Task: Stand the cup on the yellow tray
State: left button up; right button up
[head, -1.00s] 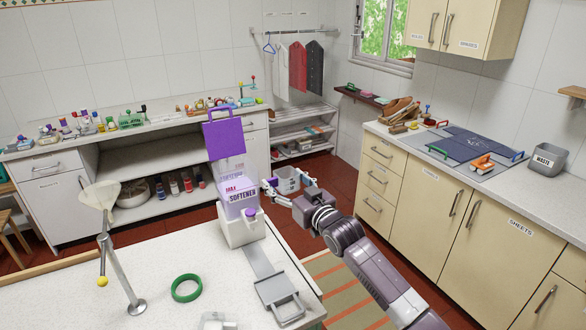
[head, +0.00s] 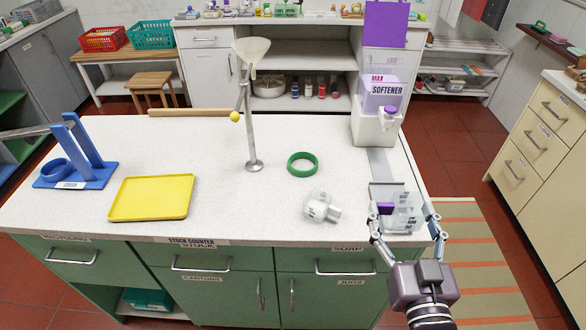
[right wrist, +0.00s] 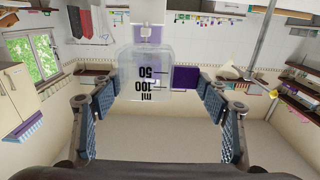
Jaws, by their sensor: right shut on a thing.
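The cup (head: 408,207) is clear, with dark lettering and a purple part on its left side. My right gripper (head: 404,231) is shut on it at the right end of the white counter. In the right wrist view the cup (right wrist: 144,82) sits between the two fingers (right wrist: 160,95), its marks of 50 and 100 ml upside down. The yellow tray (head: 152,198) lies flat and empty on the left part of the counter, well left of the cup. My left gripper is not in view.
A softener dispenser (head: 376,118) stands behind the cup. A blue rack (head: 75,165) stands left of the tray.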

aim_at(153, 197)
jog(key=k+j+u, duration=0.1)
jog(key=j+u, duration=0.2)
jog(key=j, duration=0.75)
jog(key=j+u, duration=0.3)
jog(key=j, duration=0.8)
